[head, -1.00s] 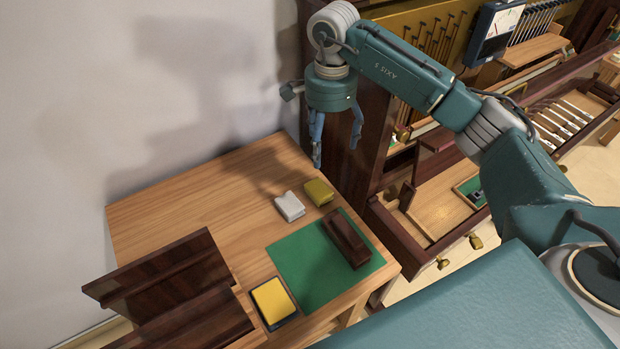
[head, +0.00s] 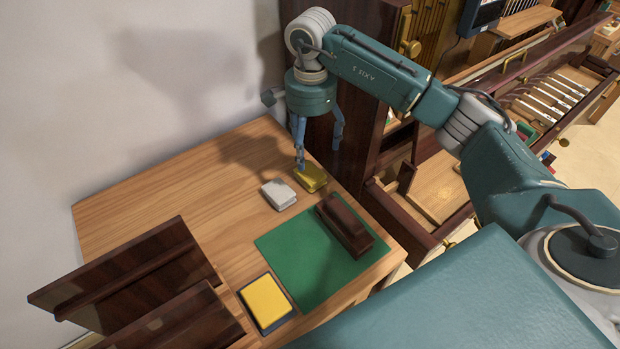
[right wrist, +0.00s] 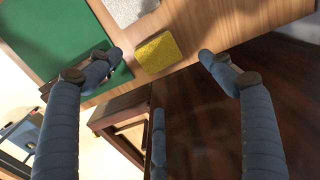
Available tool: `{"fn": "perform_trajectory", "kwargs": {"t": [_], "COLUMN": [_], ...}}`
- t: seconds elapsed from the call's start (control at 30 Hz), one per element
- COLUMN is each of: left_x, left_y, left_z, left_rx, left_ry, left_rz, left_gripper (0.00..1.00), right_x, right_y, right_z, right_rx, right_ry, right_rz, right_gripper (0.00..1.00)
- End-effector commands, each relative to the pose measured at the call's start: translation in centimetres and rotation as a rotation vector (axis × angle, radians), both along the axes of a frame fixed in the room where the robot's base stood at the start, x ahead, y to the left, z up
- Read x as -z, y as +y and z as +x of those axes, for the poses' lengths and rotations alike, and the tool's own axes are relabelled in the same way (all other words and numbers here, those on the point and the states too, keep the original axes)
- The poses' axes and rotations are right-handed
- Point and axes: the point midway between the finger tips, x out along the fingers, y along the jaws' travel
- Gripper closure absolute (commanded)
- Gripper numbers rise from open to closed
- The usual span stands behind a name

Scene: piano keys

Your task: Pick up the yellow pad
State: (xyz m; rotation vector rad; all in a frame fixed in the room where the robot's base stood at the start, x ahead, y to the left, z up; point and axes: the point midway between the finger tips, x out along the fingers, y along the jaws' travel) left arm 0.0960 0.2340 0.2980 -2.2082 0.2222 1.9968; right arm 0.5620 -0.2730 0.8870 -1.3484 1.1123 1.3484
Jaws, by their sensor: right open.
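A small yellow pad (head: 313,180) lies on the wooden table (head: 170,190), beside a white pad (head: 279,194). In the right wrist view the yellow pad (right wrist: 158,54) has a rough top and appears between my fingertips, towards the table edge. My right gripper (head: 318,156) points down, open and empty, above and slightly behind this pad; one fingertip overlaps the pad's far edge in the head view. I cannot tell whether it touches. Another flat yellow piece (head: 266,301) lies on a dark blue base at the table's front. My left gripper is not in view.
A green mat (head: 290,275) carries a dark wooden block (head: 343,226) near the pads. Dark wooden stepped pieces (head: 120,275) stand at the left front. A dark cabinet with open drawers (head: 440,195) is right of the table. The table's back left is clear.

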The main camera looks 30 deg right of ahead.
Motion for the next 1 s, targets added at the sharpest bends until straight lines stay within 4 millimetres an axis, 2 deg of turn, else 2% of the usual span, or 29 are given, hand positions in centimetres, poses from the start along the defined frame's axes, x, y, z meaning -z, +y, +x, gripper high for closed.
{"fn": "perform_trajectory", "kwargs": {"t": [0.1, 0.37, 0.63, 0.77, 0.97, 1.0], "left_x": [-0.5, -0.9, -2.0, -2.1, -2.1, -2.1], "left_y": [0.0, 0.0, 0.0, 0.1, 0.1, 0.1], "left_z": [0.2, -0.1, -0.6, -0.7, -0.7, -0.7], "left_rx": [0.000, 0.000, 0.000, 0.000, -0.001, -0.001], "left_ry": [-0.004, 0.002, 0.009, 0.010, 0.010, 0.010], "left_rz": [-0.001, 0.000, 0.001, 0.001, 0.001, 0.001], "left_gripper": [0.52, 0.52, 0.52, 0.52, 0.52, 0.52], "right_x": [2.0, 4.2, 8.1, 9.0, 9.1, 9.0], "right_y": [0.0, 0.0, 0.0, -0.1, -0.1, -0.1], "right_z": [-0.1, -0.2, -0.3, -0.3, -0.3, -0.3], "right_rx": [0.000, 0.000, 0.000, 0.000, -0.001, -0.001], "right_ry": [0.004, 0.004, 0.003, 0.001, 0.000, 0.000], "right_rz": [0.000, -0.001, 0.000, 0.000, -0.001, -0.001], "right_gripper": [0.20, 0.20, 0.20, 0.20, 0.20, 0.26]}}
